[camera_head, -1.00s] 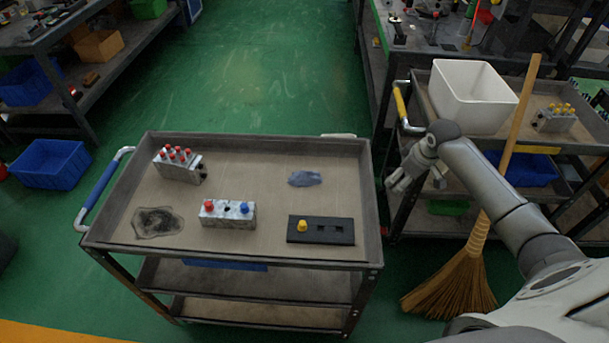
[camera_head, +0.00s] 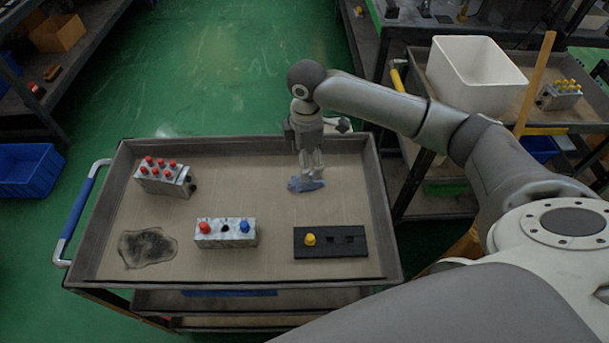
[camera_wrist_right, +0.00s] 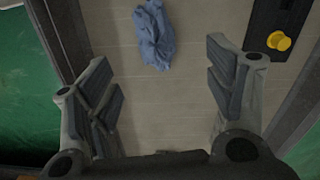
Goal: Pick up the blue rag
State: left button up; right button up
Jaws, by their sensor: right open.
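The blue rag (camera_head: 304,185) lies crumpled on the cart's tray, toward its back right. My right gripper (camera_head: 312,174) points down just above the rag and partly covers it in the head view. In the right wrist view, the rag (camera_wrist_right: 154,34) lies on the tray at the top, between the lines of the two fingers and beyond their tips. The right gripper (camera_wrist_right: 165,85) is open and empty there, its fingers spread wide. I cannot tell from these views how high the fingertips are above the tray. My left gripper is not in view.
The cart tray (camera_head: 210,262) has raised rims. It holds a red-knobbed valve block (camera_head: 165,177), a block with red and blue knobs (camera_head: 225,232), a black plate (camera_head: 331,243) with a yellow knob, and a dark stain (camera_head: 147,248). A white bin (camera_head: 474,75) stands at right.

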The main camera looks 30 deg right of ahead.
aim_at(295, 185)
notch_tip(295, 185, down, 2)
jog(key=shift+s+f, duration=0.1)
jog(key=shift+f, duration=0.45)
jog(key=f, duration=0.5)
jog(key=shift+w+d+f+p, duration=0.2)
jog(key=shift+w+p, duration=0.05)
jog(key=shift+p, duration=0.05)
jog(key=c, duration=0.4)
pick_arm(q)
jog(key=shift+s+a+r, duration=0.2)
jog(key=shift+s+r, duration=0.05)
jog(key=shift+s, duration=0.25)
pick_arm(e)
jog(key=c, duration=0.7)
